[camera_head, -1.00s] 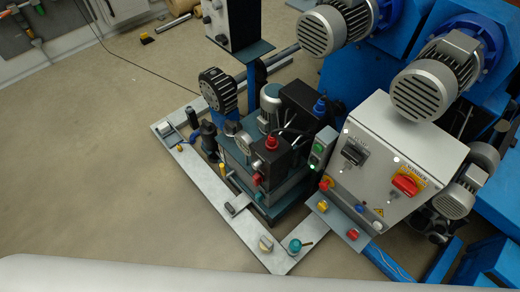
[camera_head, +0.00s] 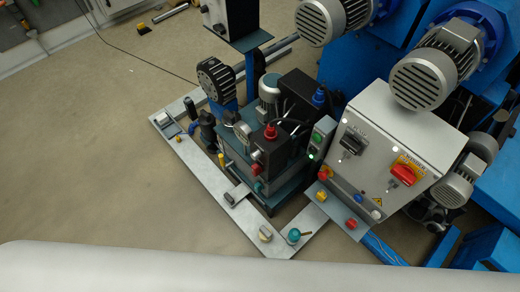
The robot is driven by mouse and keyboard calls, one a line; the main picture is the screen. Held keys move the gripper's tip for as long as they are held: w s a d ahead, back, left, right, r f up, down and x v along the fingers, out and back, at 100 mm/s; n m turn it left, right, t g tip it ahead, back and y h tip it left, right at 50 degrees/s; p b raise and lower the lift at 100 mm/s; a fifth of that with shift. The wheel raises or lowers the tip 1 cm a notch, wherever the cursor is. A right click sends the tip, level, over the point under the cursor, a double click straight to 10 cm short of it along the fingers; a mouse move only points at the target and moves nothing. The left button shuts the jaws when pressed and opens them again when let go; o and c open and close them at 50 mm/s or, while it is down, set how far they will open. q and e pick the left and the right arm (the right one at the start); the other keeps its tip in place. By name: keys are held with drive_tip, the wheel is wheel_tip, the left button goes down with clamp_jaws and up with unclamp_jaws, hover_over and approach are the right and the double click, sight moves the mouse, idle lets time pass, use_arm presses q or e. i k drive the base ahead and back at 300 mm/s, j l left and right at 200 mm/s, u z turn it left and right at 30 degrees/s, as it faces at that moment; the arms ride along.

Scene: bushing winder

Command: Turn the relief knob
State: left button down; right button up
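Several knobs show on the machine, and I cannot tell by label which one is the relief knob. A red knob (camera_head: 270,131) stands on top of the dark hydraulic unit (camera_head: 280,158). A smaller red knob (camera_head: 256,169) is on its front side. A blue knob (camera_head: 319,96) stands behind it at the right. A teal round knob with a short lever (camera_head: 294,235) and a beige knob (camera_head: 265,233) sit on the grey base frame. Neither of my grippers is in view.
A grey control box (camera_head: 385,160) with a black switch and a red switch stands right of the unit. Motors (camera_head: 423,80) sit above it. A small button panel (camera_head: 340,210) juts out below. The floor (camera_head: 90,150) at left is clear. A smooth white surface spans the bottom edge.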

sight(256, 154)
drive_tip(key=k+j+z, duration=0.15)
drive_tip(key=k+j, duration=0.2)
drive_tip(key=j, duration=0.2)
drive_tip(key=k+j+z, duration=0.15)
drive_tip(key=k+j, duration=0.2)
drive_tip(key=j, duration=0.2)
drive_tip(key=k+j+z, duration=0.15)
drive_tip(key=k+j, duration=0.2)
drive_tip(key=j, duration=0.15)
